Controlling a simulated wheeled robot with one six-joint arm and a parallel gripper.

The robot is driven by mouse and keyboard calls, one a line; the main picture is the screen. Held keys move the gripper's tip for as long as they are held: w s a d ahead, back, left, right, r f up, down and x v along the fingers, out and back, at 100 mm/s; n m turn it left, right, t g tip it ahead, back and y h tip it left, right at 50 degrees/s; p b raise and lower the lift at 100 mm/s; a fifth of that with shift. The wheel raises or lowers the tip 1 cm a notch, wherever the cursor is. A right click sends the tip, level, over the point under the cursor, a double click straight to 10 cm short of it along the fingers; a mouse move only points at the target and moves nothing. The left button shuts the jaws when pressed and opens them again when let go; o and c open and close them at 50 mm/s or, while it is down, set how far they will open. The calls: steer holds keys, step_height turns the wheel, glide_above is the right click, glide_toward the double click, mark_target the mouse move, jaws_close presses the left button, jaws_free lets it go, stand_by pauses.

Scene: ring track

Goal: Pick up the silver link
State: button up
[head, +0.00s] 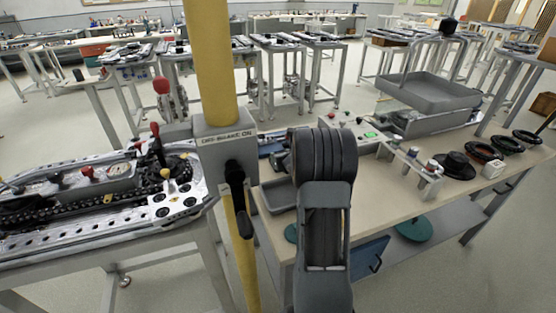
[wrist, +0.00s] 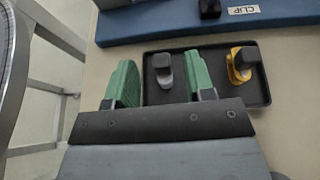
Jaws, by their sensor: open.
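The silver link (wrist: 165,77) has a grey metal body with a black block on top. It sits in a shallow black tray (wrist: 262,98) in the wrist view. My gripper (wrist: 162,83) is open, with one green finger on each side of the silver link and a visible gap to each. I cannot tell how far the fingertips are above the tray. A yellow link (wrist: 238,72) with a black block sits in the same tray, right of the right finger. In the head view my arm hides my gripper, and I cannot make out the silver link there.
A blue holder with a "CLIP" label (wrist: 243,10) lies behind the tray. In the head view, the workbench (head: 395,205) bears a small stand (head: 417,172) and black rings (head: 485,151). A yellow post (head: 217,70) and a chain track (head: 95,200) stand on the left.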

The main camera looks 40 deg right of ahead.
steer(key=shift+p+x, duration=0.3)
steer(key=shift+x, duration=1.55)
jaws_close()
